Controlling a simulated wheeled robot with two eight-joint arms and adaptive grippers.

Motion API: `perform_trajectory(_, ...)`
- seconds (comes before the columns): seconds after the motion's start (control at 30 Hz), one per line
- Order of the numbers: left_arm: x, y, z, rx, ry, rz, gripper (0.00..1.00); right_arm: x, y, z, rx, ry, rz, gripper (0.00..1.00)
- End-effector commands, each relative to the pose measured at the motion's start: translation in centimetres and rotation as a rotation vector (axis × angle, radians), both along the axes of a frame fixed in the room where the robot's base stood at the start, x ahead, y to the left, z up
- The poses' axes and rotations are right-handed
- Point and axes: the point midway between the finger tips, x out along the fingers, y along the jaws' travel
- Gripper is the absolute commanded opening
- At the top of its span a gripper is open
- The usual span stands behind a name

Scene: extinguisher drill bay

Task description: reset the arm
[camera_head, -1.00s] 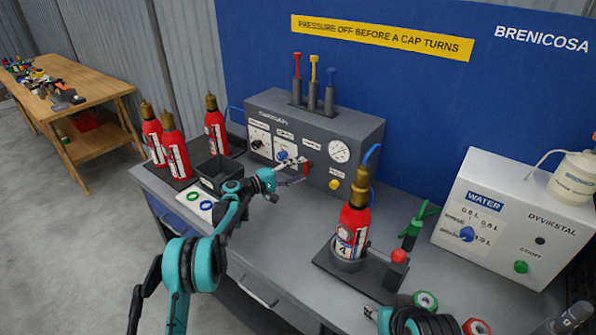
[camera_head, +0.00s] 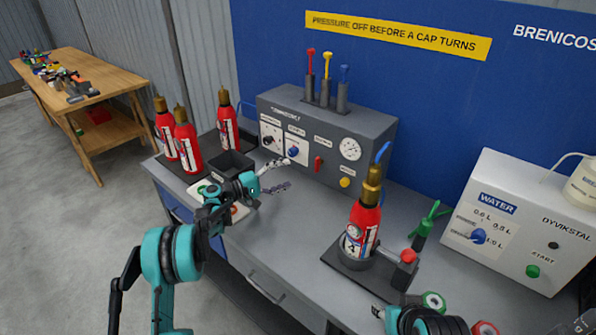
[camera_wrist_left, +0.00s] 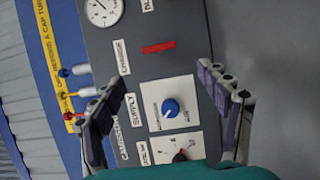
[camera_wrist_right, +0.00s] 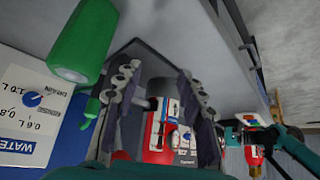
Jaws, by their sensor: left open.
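My left gripper (camera_head: 275,177) is open and empty, over the bench in front of the grey control panel (camera_head: 375,130). In the left wrist view its fingers (camera_wrist_left: 165,110) stand wide apart, with the panel's red lever (camera_wrist_left: 158,47) and blue knob (camera_wrist_left: 171,108) beyond them. The lever (camera_head: 319,164) stands upright and clear of the gripper. My right gripper (camera_head: 378,312) is low at the front edge, mostly cut off. In the right wrist view its fingers (camera_wrist_right: 155,100) are apart, with the red extinguisher (camera_wrist_right: 170,135) beyond, not gripped.
A red extinguisher (camera_head: 365,220) stands in a holder with a red-knobbed post (camera_head: 406,268) beside it. Several extinguishers (camera_head: 187,145) and a black bin (camera_head: 231,166) stand at the left. A white water unit (camera_head: 500,225) is at the right.

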Motion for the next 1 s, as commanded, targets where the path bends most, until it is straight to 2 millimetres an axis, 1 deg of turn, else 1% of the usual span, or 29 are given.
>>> perform_trajectory(0.03, -0.4, 0.7, 0.0, 0.000, 0.000, 0.002, 0.76, 0.0, 0.0, 0.0, 0.000, 0.000, 0.000, 0.40)
perform_trajectory(0.2, -1.1, 1.8, 0.0, 0.000, 0.000, 0.001, 0.76, 0.0, 0.0, 0.0, 0.000, 0.000, 0.000, 0.40)
perform_trajectory(0.67, -1.2, 1.9, 0.0, 0.001, 0.001, 0.000, 0.76, 0.0, 0.0, 0.0, 0.000, 0.000, 0.000, 0.40)
perform_trajectory(0.77, -1.5, 1.5, 0.7, 0.025, 0.006, 0.000, 0.76, 0.0, 0.0, 0.0, 0.000, 0.000, 0.000, 0.40)
perform_trajectory(0.87, -2.6, 0.6, 2.0, 0.093, 0.020, 0.002, 0.76, 0.0, 0.0, 0.0, 0.000, 0.000, 0.000, 0.40)
perform_trajectory(0.97, -4.7, -0.5, 3.8, 0.205, 0.039, 0.007, 0.76, 0.0, 0.0, 0.0, 0.000, 0.000, 0.000, 0.40)
perform_trajectory(1.0, -5.8, -0.9, 4.5, 0.255, 0.047, 0.008, 0.76, 0.0, 0.0, 0.0, 0.000, 0.000, 0.000, 0.40)
